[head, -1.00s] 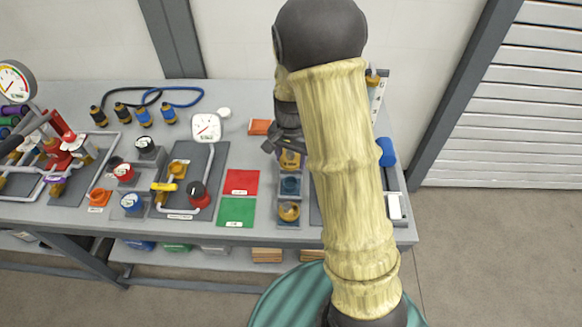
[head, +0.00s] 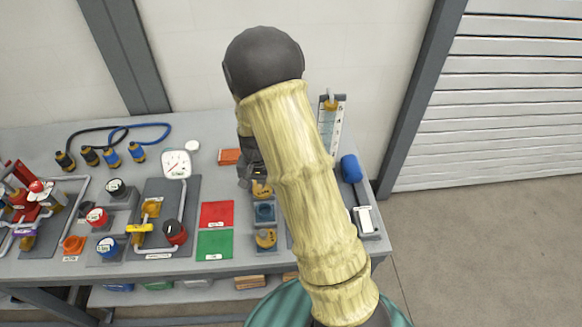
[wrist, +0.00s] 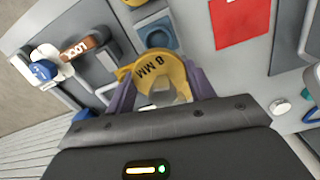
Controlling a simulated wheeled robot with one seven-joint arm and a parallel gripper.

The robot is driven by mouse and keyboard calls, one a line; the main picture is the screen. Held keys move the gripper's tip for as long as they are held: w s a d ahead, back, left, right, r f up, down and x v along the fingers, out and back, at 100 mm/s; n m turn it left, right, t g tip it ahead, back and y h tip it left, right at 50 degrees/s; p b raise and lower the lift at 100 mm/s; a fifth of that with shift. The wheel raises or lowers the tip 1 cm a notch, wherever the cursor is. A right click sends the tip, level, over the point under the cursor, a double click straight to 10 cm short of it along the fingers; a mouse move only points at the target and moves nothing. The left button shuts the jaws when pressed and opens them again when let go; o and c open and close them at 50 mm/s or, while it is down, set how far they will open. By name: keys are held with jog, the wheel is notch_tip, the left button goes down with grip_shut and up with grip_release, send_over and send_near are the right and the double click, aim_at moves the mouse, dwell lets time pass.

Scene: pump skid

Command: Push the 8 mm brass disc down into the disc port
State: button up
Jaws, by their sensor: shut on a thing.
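The brass disc marked 8 MM (wrist: 160,72) is between the two purple fingers of my gripper (wrist: 160,92) in the wrist view. My gripper is shut on it. In the head view, the brass disc (head: 262,190) shows at the back of a row of grey blocks, with my dark gripper (head: 250,173) just above it, partly hidden by my arm. I cannot tell whether the disc still touches its block. A blue recessed block (head: 265,211) and another brass piece (head: 266,238) stand in front of it. I cannot pick out the disc port with certainty.
Red (head: 217,214) and green (head: 215,243) cards lie left of the blocks. A gauge (head: 176,164) and piped valves stand further left. A flowmeter (head: 331,125) and a blue cylinder (head: 351,168) are on the right. A LOCK tag (wrist: 75,50) shows in the wrist view.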

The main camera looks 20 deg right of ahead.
aim_at(261, 189)
jog(key=n+p, duration=0.1)
jog(key=p, duration=0.1)
jog(key=f+n+p, duration=0.1)
jog(key=n+p, duration=0.1)
jog(key=p, duration=0.1)
jog(key=shift+s+f+n, duration=0.1)
jog(key=shift+n, duration=0.2)
jog(key=p, duration=0.1)
jog(key=f+n+p, duration=0.1)
jog(key=shift+s+a+f+n+p, duration=0.1)
jog(key=shift+s+f+n+p, duration=0.1)
jog(key=shift+n+p, duration=0.15)
jog(key=shift+s+a+f+n, duration=0.1)
jog(key=shift+f+n, duration=0.15)
jog(key=shift+f, duration=0.2)
